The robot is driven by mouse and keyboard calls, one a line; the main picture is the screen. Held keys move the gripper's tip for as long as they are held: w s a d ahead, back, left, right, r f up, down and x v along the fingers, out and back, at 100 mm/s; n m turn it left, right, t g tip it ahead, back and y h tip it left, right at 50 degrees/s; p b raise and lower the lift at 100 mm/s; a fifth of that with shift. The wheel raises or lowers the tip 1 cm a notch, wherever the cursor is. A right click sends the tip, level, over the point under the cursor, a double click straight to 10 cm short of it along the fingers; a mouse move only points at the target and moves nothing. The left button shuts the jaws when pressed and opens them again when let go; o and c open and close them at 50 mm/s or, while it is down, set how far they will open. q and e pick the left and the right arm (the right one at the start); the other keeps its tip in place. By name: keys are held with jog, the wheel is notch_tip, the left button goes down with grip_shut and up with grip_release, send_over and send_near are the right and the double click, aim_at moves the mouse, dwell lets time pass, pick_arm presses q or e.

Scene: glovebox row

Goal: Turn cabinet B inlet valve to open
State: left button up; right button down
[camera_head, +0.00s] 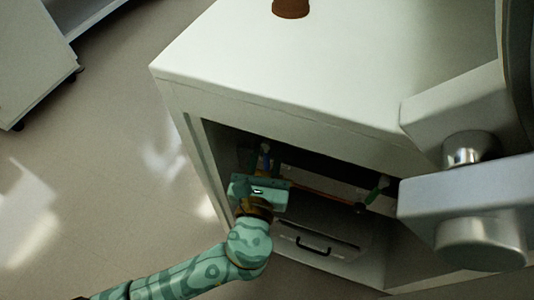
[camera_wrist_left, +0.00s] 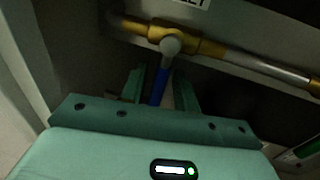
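A brass valve (camera_wrist_left: 172,40) with a blue lever handle (camera_wrist_left: 160,84) sits on a pipe at the back of the recess. A label above it is cut off and shows only its last letters. In the head view the blue handle (camera_head: 265,152) shows just beyond my left gripper (camera_head: 262,172), which reaches into the recess. In the wrist view the left gripper (camera_wrist_left: 160,92) is open, with one finger on each side of the blue handle and gaps between. Contact cannot be told. No cabinet letter is readable. My right gripper is not in view.
The white cabinet (camera_head: 280,75) has an open front recess framed by side walls. A second, green-handled valve (camera_head: 376,190) is to the right on the pipe. A grey panel with a black pull handle (camera_head: 313,246) lies below. A brown round object (camera_head: 291,8) stands on top.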

pick_arm(q)
jog(key=shift+w, duration=0.3)
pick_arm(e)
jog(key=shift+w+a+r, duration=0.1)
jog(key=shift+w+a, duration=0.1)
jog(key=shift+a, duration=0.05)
pick_arm(q)
grip_shut()
jog(key=shift+d+r, duration=0.1)
